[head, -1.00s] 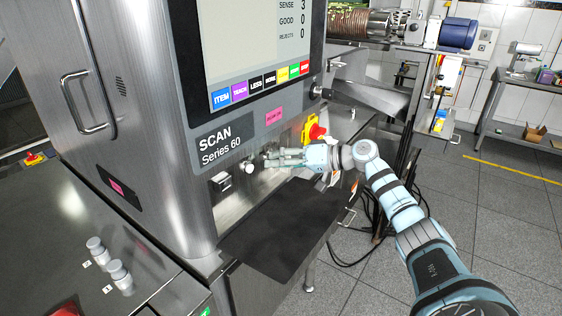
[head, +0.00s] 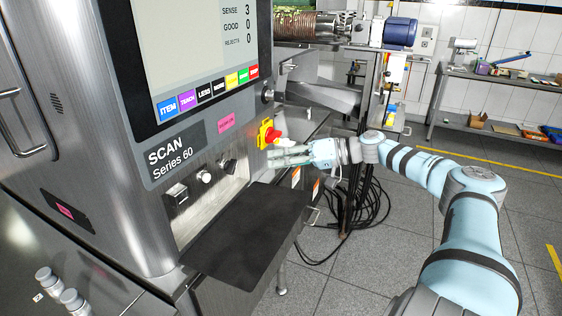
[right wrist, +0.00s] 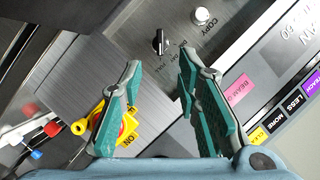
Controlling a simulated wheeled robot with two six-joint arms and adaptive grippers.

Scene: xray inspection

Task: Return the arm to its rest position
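My right gripper (head: 268,157) is in front of the scanner's lower panel, just below the red and yellow emergency stop (head: 268,134). In the right wrist view its two teal fingers (right wrist: 160,72) are apart with nothing between them. Past the fingertips there is a black rotary knob (right wrist: 160,42) and a white button (right wrist: 203,15), both apart from the gripper. The knob (head: 228,165) and button (head: 204,177) also show in the head view. My right arm reaches in from the lower right. My left gripper is not in view.
The scanner's screen (head: 205,50) stands above a row of coloured keys. A black shelf (head: 245,230) juts out below the panel. Black cables (head: 365,205) hang beside the machine. A side table (head: 490,120) stands at the back right, with open floor before it.

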